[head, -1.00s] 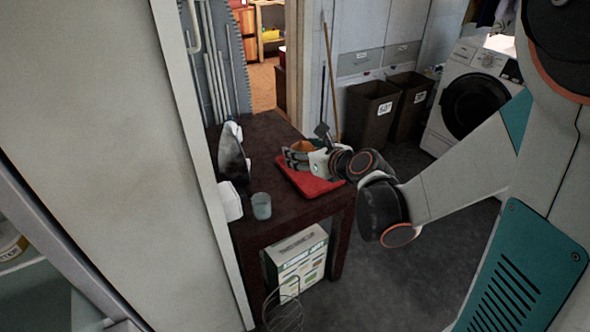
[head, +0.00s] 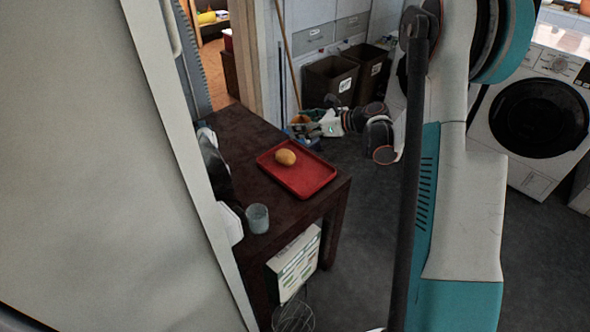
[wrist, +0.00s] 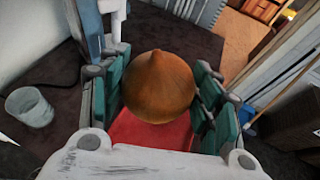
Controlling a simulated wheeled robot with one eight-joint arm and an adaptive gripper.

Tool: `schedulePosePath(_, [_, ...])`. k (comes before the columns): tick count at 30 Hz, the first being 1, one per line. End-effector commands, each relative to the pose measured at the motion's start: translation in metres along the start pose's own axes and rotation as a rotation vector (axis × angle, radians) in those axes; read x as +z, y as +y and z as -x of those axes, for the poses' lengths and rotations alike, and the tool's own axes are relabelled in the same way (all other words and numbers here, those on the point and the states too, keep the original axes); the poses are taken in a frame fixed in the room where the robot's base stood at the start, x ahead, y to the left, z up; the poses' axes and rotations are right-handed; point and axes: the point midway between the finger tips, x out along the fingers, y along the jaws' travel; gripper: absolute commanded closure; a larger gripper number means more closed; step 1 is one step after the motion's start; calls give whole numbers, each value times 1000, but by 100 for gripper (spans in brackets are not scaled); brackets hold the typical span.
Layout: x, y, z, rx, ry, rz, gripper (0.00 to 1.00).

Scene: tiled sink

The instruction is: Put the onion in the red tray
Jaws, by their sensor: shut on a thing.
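The brown onion (wrist: 158,88) is between the two finger pads of my gripper (wrist: 160,95), which is shut on it. In the head view my gripper (head: 308,128) is small, beyond the far right edge of the table, with the onion (head: 299,120) at its tip. The red tray (head: 312,182) lies on the dark table and holds a yellow-orange rounded thing (head: 286,157). In the wrist view part of the red tray (wrist: 135,133) shows past the onion. The onion is apart from the tray in the head view; its exact height is unclear.
A glass (head: 257,218) stands near the table's left edge, beside a white object partly hidden by the pale door (head: 150,170). Brown bins (head: 330,80) and a washing machine (head: 530,125) stand behind. A box (head: 293,265) and a wire rack are under the table.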

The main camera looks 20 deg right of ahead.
Motion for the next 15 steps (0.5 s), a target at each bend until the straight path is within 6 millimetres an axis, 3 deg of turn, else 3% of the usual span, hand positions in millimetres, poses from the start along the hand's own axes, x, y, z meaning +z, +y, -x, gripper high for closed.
schedulePosePath(3, [-12,-16,6,42,0,17,70])
schedulePosePath(8, [-25,-22,5,67,0,28,70])
schedulePosePath(15, [-75,-22,-15,68,1,29,70])
